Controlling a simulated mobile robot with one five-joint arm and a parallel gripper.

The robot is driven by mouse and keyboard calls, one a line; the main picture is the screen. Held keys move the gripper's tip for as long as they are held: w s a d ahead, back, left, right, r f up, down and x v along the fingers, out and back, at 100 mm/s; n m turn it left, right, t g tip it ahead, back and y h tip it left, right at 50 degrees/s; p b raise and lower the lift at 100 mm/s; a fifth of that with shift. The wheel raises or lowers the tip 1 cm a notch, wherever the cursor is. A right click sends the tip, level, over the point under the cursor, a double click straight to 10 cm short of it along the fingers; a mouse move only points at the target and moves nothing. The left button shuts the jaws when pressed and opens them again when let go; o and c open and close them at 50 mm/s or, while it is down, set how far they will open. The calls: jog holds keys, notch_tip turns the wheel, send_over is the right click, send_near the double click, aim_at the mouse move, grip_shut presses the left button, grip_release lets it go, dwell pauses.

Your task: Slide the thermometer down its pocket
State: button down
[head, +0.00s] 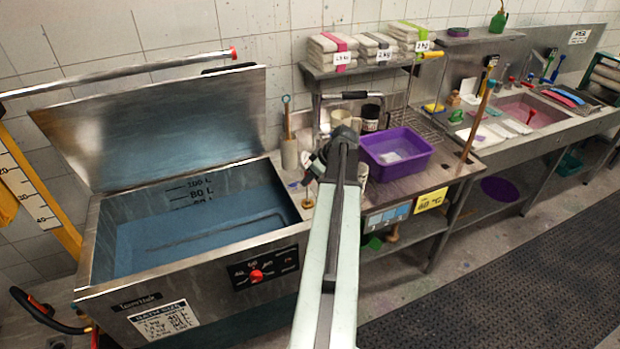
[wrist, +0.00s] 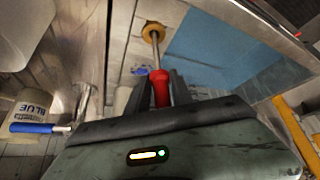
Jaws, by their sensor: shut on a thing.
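The thermometer (wrist: 160,88) has a red grip and a thin metal stem. My gripper (wrist: 163,84) is shut on the red grip, one dark finger on each side. The stem points away from the gripper to the round brass collar of the pocket (wrist: 150,27) beside the blue bath. Its end meets the collar in the wrist view; I cannot tell how far it is inside. In the head view my gripper (head: 322,164) is above the right rim of the steel bath, and the brass collar (head: 308,203) shows small below it. The thermometer is mostly hidden there.
The steel bath (head: 250,256) with blue liquid and a raised lid (head: 160,130) stands at left. A purple tub (head: 412,168) sits on the counter right of my arm. A blue-handled tool (wrist: 38,128) and a white "BLUE" container (wrist: 30,108) are left of the gripper.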

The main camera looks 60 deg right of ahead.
aim_at(310, 204)
jog(key=shift+f+b, duration=4.6)
jog(key=shift+f, duration=0.25)
jog(key=c, duration=1)
grip_release()
jog(key=shift+c, duration=0.2)
jog(key=shift+r, duration=0.15)
jog(key=p+v, duration=0.6)
jog(key=v, duration=0.1)
jog(key=shift+s+r+p, duration=0.25)
jog(key=shift+p, duration=0.15)
